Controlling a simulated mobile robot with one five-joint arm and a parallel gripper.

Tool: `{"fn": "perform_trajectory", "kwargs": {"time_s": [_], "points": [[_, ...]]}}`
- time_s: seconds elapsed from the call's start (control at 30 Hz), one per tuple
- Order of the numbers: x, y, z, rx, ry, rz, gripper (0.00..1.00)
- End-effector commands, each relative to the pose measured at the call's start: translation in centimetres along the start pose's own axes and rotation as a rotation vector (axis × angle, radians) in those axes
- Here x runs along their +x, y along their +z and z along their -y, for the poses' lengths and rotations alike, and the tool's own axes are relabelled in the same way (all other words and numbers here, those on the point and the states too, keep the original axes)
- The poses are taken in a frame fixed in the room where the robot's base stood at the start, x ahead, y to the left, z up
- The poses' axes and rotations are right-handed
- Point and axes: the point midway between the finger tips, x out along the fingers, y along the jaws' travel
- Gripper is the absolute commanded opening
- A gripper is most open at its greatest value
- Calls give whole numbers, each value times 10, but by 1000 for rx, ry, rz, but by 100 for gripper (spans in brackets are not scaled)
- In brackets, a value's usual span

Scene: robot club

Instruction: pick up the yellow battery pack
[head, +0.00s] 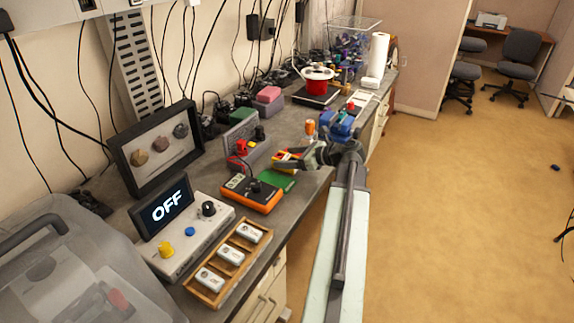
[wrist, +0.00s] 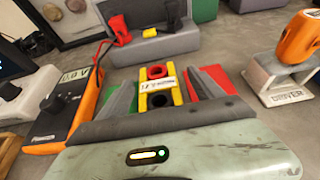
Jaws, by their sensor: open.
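The yellow battery pack (wrist: 147,102) has a white label across it, with a red and a black round terminal on top. In the wrist view it lies between the two grey fingers of my gripper (wrist: 160,88), which are open on either side of it. I cannot tell whether either finger touches it. In the head view my gripper (head: 284,160) is low over the bench beside the orange meter, and the fingers and wrist partly cover the pack (head: 286,155).
A green pad (wrist: 116,82) and a red pad (wrist: 217,78) flank the pack. The orange meter (wrist: 72,112) stands left, with a lead running to a red plug. A grey block (wrist: 150,46) is behind. The orange driver (wrist: 299,38) on its stand is right.

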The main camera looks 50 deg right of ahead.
Motion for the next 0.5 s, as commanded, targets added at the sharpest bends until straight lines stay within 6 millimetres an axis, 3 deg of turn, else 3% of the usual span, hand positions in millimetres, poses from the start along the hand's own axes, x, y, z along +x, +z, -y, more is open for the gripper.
{"fn": "perform_trajectory", "kwargs": {"time_s": [0.17,0.4,0.5], "points": [[34,-3,-3,-2,2,0,76],[37,0,-3,0,-1,0,76],[37,0,-3,0,0,0,49]]}}
